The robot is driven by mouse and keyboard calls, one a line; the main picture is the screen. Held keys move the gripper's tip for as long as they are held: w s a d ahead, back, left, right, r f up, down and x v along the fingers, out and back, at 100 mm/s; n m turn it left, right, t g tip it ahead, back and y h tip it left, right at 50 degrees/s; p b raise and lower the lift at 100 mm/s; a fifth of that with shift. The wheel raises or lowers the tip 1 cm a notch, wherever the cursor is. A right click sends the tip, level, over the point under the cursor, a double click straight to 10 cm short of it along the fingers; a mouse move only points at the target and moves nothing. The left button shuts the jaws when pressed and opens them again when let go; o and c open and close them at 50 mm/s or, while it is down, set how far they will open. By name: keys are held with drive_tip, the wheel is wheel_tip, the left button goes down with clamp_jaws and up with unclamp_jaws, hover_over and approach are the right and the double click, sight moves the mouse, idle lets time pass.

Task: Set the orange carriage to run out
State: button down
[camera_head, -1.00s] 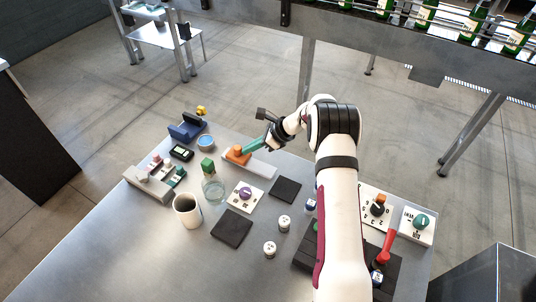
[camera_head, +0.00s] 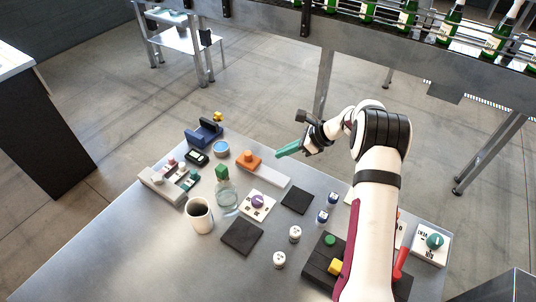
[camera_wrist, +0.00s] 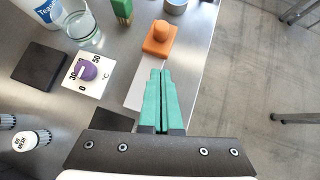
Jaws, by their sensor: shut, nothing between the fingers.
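The orange carriage (camera_head: 249,159) is a block with a round knob on top. It sits at the left end of a white rail (camera_head: 272,175) on the table; in the wrist view the carriage (camera_wrist: 159,40) is at the far end of the rail (camera_wrist: 138,92). My gripper (camera_head: 278,154) has teal fingers, which are shut and empty. In the head view it hangs to the right of the carriage, above the table's back edge and apart from it. In the wrist view the fingertips (camera_wrist: 158,72) point towards the carriage, with a gap between. The fingers hide part of the rail.
A glass jar (camera_head: 227,192) and a purple dial (camera_head: 257,201) stand in front of the rail. A white mug (camera_head: 199,215), dark pads (camera_head: 297,200) and small labelled jars (camera_head: 295,234) are nearby. A blue holder (camera_head: 205,132) is at the back left.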

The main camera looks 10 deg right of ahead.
drive_tip(key=v, duration=0.5)
drive_tip(key=s+a+r+n+g+h, duration=0.1)
drive_tip(key=s+a+r+n+g, duration=0.1)
drive_tip(key=s+a+r+n, duration=0.6)
drive_tip(key=s+a+r+n+g+h, duration=0.25)
drive_tip(key=s+a+r, duration=0.25)
drive_tip(key=s, duration=0.6)
drive_tip(key=s+f+n+h, duration=0.2)
drive_tip(key=s+n, duration=0.6)
drive_tip(key=s, duration=1.1)
drive_tip(key=shift+a, duration=0.4)
